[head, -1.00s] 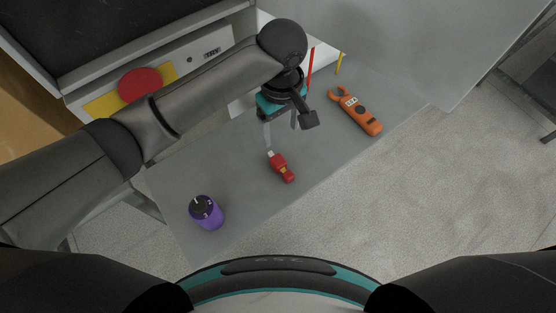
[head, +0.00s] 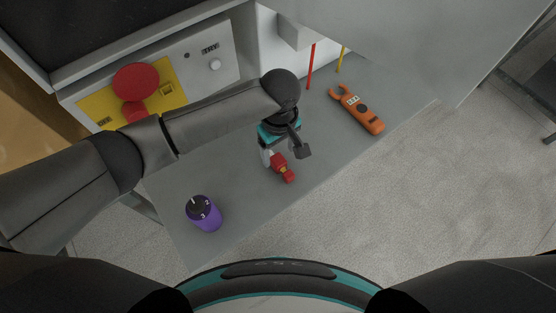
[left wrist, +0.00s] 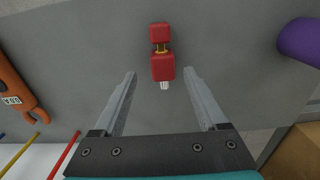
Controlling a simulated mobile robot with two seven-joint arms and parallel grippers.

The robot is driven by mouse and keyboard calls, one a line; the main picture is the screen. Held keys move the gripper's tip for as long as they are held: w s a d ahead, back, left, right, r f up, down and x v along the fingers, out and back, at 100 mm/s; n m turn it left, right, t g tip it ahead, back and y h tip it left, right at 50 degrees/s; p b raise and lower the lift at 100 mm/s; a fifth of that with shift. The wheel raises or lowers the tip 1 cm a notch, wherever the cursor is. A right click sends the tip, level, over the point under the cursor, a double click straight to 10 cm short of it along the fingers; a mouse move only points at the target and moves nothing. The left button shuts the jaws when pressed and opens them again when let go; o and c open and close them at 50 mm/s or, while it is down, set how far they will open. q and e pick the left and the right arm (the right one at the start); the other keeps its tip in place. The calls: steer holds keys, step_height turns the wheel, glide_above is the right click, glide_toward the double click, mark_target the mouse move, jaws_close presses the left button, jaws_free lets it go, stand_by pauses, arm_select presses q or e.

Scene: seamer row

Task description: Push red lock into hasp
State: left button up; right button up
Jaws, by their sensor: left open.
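The red lock (head: 285,172) lies on the grey tabletop, partly covered by my left gripper (head: 271,164) in the head view. In the left wrist view the lock (left wrist: 162,66) shows a red block, a yellow band, a second red block and a small white end. My left gripper (left wrist: 160,75) is open. The white end lies between its finger lines in that picture, and no finger clearly touches the lock. A grey panel carries a red round knob (head: 137,82) on a yellow plate (head: 171,97). I cannot clearly make out a hasp there. My right gripper is out of view.
A purple cylinder (head: 207,215) stands near the table's front left. An orange clamp meter (head: 362,113) lies to the right, with a red rod (head: 311,67) and a yellow rod (head: 341,59) behind it. The grey table (head: 245,208) is clear between cylinder and lock.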

mark_target(278, 159)
arm_select(q)
steer(key=f, duration=0.4)
steer(key=shift+s+a+b, duration=0.15)
steer(key=shift+s+b, duration=0.05)
steer(key=shift+b, duration=0.15)
steer(key=shift+r, duration=0.1)
steer(key=shift+c, duration=0.2)
jaws_close()
